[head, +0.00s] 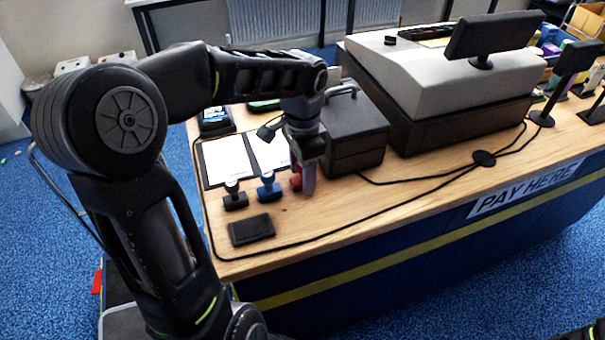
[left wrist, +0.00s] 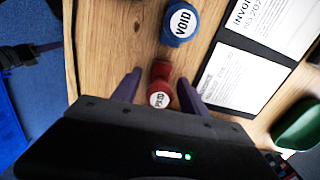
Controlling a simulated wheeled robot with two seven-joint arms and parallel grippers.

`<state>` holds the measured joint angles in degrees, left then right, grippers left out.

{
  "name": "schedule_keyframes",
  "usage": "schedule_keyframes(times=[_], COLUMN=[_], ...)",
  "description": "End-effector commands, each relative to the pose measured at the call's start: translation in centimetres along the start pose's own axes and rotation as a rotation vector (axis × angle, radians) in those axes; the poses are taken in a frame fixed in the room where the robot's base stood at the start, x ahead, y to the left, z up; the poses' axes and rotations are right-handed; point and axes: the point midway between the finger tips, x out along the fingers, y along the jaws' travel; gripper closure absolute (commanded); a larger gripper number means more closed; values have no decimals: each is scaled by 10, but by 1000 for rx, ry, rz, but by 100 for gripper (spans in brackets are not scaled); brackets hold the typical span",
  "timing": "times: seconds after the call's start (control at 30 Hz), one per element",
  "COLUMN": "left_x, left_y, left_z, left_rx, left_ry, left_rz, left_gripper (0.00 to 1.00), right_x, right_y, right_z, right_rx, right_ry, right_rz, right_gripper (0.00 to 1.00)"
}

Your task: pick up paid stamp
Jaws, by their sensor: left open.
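The paid stamp is red with a white round label; it shows in the left wrist view (left wrist: 160,88) and, partly hidden, in the head view (head: 296,181). My left gripper (head: 308,186) points down over the counter at the stamp. In the left wrist view its two open fingers (left wrist: 160,90) stand on either side of the red stamp, with gaps between; I cannot tell any contact. The blue void stamp (head: 268,187) stands just left of it in the head view and above it in the left wrist view (left wrist: 181,22).
A black-handled stamp (head: 234,196) and a dark ink pad (head: 251,229) sit to the left and front. Papers on a dark board (head: 226,160) lie behind. A black box (head: 355,134) stands close right of the gripper. A cable (head: 340,228) runs along the counter.

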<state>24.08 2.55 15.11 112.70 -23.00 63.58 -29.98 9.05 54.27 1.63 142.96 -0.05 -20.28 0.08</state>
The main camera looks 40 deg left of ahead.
Motion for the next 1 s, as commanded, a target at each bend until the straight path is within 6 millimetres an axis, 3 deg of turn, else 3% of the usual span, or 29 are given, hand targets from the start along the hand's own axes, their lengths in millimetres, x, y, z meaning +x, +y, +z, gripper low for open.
schedule_keyframes(times=[0.6, 1.0], left_x=[1, 1], left_y=[0, 0], left_z=[0, 0], left_rx=[1, 1], left_ry=[1, 1], left_rz=[-1, -1], left_gripper=[49, 81], right_x=[0, 0], right_y=[0, 0], right_z=[0, 0], right_rx=[0, 0], right_ry=[0, 0], right_rz=[0, 0], right_gripper=[100, 100])
